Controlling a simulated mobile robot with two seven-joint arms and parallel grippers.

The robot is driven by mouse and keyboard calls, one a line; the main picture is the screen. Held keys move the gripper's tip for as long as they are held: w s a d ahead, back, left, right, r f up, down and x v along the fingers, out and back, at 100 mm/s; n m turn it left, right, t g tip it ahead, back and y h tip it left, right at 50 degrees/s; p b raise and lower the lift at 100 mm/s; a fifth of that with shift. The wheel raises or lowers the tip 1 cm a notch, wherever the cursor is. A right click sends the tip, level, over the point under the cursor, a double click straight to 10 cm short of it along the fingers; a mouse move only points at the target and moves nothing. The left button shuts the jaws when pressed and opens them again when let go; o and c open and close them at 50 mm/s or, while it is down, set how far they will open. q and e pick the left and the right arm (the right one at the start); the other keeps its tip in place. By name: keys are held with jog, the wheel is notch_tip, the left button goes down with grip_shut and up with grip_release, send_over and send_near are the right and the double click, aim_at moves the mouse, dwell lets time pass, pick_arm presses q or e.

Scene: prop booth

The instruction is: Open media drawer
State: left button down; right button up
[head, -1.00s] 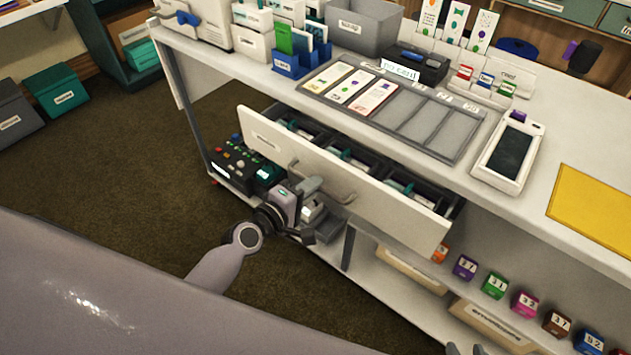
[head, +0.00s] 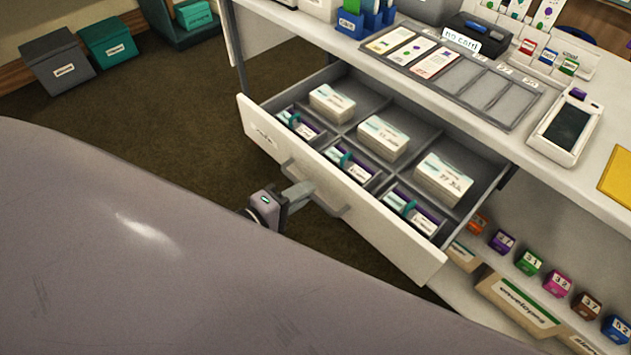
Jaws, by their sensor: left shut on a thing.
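The media drawer (head: 398,240) is pulled well out from under the white counter. Its front panel faces me and carries a grey bar handle (head: 322,195). Inside are several grey compartments with stacks of white cards (head: 384,137) at the back and smaller teal and purple card holders (head: 352,165) nearer the front. My left gripper (head: 298,192) is at the left part of the handle and is shut on it. The fingertips are partly hidden against the drawer front. My right gripper is not in view.
The counter (head: 588,185) above holds a grey card tray (head: 470,82), a white handheld device (head: 566,128) and a black card reader (head: 476,38). A lower shelf holds several numbered coloured cubes (head: 557,284) and a box (head: 518,303). Lidded boxes (head: 57,67) sit at the far left.

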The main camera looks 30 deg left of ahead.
pick_arm(q)
jog(key=shift+s+a, duration=0.15)
jog(key=shift+s, duration=0.55)
jog(key=c, duration=1.2)
grip_release()
jog(key=shift+o, duration=0.2)
jog(key=b+v, duration=0.1)
jog(key=v, duration=0.6)
